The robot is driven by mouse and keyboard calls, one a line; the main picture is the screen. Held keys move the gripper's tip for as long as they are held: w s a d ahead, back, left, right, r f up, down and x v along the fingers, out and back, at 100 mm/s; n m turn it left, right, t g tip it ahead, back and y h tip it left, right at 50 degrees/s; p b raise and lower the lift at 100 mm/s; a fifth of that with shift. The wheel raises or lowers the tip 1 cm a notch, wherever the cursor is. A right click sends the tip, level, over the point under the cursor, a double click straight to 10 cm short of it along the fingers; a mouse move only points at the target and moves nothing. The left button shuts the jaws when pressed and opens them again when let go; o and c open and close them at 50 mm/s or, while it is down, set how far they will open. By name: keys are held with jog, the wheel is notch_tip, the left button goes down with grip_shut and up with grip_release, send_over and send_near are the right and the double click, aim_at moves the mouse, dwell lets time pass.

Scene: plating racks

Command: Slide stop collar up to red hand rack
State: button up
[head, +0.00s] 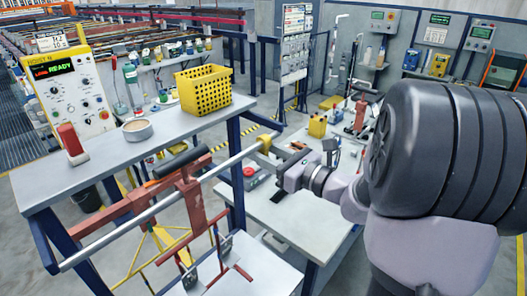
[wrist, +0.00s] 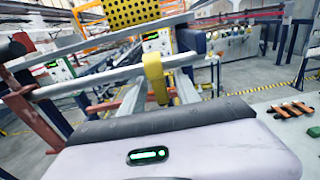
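The yellow stop collar (head: 264,142) sits around the long metal rod (head: 150,211), near its right end. It also shows in the wrist view (wrist: 155,76), with a flat tab hanging below the rod. The red hand rack (head: 189,190) hangs on the same rod to the left, with bare rod between them. Its red frame shows at the left of the wrist view (wrist: 18,104). My gripper (head: 281,152) is just right of the collar in the head view. In the wrist view its grey fingers stand apart on either side of the tab; contact is not clear.
A grey bench (head: 95,160) behind the rod carries a yellow perforated basket (head: 203,91), a tape roll (head: 138,130) and a red block (head: 72,139). A lower grey table (head: 300,225) lies below my arm. The rod between collar and rack is clear.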

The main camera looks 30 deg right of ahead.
grip_shut()
dwell(1.5)
